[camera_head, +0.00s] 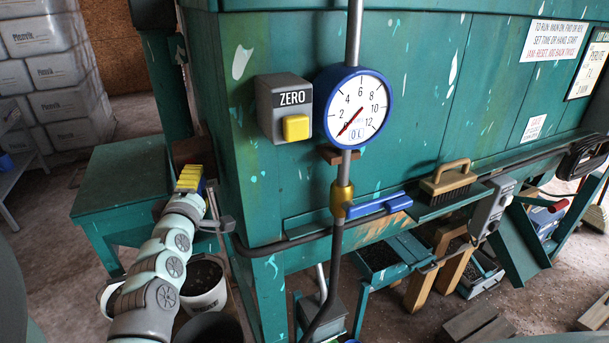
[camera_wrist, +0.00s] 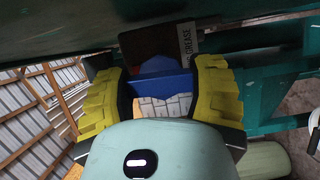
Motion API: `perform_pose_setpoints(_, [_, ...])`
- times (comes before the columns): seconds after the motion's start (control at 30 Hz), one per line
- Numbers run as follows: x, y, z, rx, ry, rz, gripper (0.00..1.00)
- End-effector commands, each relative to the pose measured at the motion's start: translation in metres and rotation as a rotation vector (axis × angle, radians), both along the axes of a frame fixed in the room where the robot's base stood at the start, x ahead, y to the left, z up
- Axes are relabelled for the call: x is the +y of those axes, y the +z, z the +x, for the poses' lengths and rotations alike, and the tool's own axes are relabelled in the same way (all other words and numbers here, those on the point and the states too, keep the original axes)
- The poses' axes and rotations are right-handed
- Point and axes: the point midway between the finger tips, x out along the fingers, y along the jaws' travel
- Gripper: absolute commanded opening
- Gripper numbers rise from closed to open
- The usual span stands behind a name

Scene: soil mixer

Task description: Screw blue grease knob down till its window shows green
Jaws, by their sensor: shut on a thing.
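The blue grease knob (camera_wrist: 162,87) is in the middle of the wrist view, between the yellow fingers of my gripper (camera_wrist: 160,78). My gripper is shut on it, one finger on each side. A dark plate with a white GREASE label (camera_wrist: 187,42) is just beyond the knob. No green window can be made out; my gripper and wrist cover part of the knob. In the head view my gripper (camera_head: 189,179) is at the left corner of the green machine, and the knob itself is hidden there.
The green machine (camera_head: 230,150) carries a round dial (camera_head: 357,108) and a ZERO box with a yellow button (camera_head: 296,127). A green table (camera_head: 125,180) stands left of my arm. A white bucket (camera_head: 205,285) is on the floor beside my arm. Stacked sacks (camera_head: 60,75) are at the back left.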

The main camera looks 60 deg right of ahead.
Motion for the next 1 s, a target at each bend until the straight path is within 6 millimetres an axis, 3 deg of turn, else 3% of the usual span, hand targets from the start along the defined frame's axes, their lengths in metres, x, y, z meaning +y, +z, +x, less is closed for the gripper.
perform_pose_setpoints(0.53, [0.0022,0.0041,0.0026,-0.164,0.01,0.25,0.23])
perform_pose_setpoints(1.0, [0.0004,0.0055,0.0007,-0.392,0.003,0.627,0.23])
